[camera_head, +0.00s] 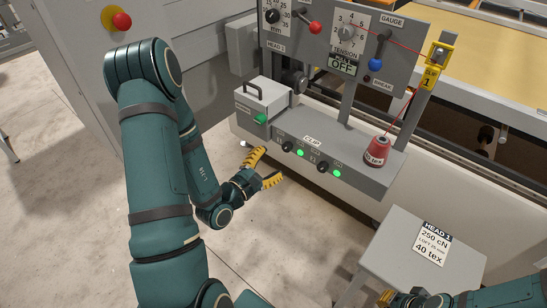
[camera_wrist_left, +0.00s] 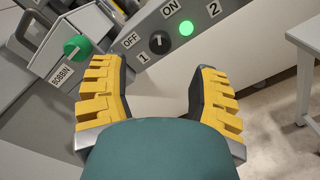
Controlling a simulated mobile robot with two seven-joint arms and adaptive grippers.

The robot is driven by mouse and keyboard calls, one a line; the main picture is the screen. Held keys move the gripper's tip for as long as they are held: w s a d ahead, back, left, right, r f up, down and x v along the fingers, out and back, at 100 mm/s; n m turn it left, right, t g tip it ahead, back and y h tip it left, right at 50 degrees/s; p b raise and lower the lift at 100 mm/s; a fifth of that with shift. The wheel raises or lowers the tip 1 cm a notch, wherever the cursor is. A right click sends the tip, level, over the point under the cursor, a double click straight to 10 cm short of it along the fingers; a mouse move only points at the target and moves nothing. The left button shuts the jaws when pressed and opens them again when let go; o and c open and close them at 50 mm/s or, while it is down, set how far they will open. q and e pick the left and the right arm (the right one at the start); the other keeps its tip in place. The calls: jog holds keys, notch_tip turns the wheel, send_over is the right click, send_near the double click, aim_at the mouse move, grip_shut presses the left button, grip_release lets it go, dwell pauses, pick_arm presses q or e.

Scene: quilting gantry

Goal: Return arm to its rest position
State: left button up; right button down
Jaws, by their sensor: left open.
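My left gripper (camera_head: 270,166) is open and empty in the head view, in front of the grey control ledge (camera_head: 365,182) at its left end. In the left wrist view its two yellow-padded fingers (camera_wrist_left: 160,75) are spread apart with nothing between them. Beyond them are a black rotary switch (camera_wrist_left: 160,42) marked OFF and ON and a lit green lamp (camera_wrist_left: 186,28). I cannot tell from the views how close the fingertips are to the ledge. My right gripper (camera_head: 388,298) shows only partly at the bottom right, over or near the small table; its fingers are mostly cut off.
A grey bobbin box (camera_head: 262,100) with a green knob stands left of the ledge. A red thread cone (camera_head: 377,151) stands on the ledge's right. A small grey table (camera_head: 395,242) with a label card (camera_head: 433,242) is at lower right. Bare floor (camera_head: 290,250) lies between.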

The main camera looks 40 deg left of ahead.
pick_arm(q)
jog(key=shift+d, duration=0.1)
jog(key=s+d+f+m+g+h+b, duration=0.1)
jog(key=s+d+f+m+g+h, duration=0.1)
jog(key=d+g+h, duration=0.3)
jog(key=s+d+f+m+g+h, duration=0.1)
jog(key=d+f+m+h, duration=0.15)
jog(key=d, duration=0.35)
jog(key=s+d+f+m+g+h+b, duration=0.1)
jog(key=s+d+f+m+g+h, duration=0.15)
jog(key=d, duration=0.35)
jog(key=s+d+f+m+g+y+b, duration=0.1)
jog(key=s+d+f+m+g+y, duration=0.3)
jog(key=s+f+m+g, duration=0.8)
jog(key=w+d+f+m+t+y+b, duration=0.1)
jog(key=w+f+m+t+y+b, duration=0.1)
jog(key=w, duration=0.6)
jog(key=shift+w+d+f+m+t+y, duration=0.2)
jog(key=shift+f+m+t+y, duration=0.5)
jog(key=shift+f+m+t, duration=0.7)
jog(key=shift+r, duration=0.15)
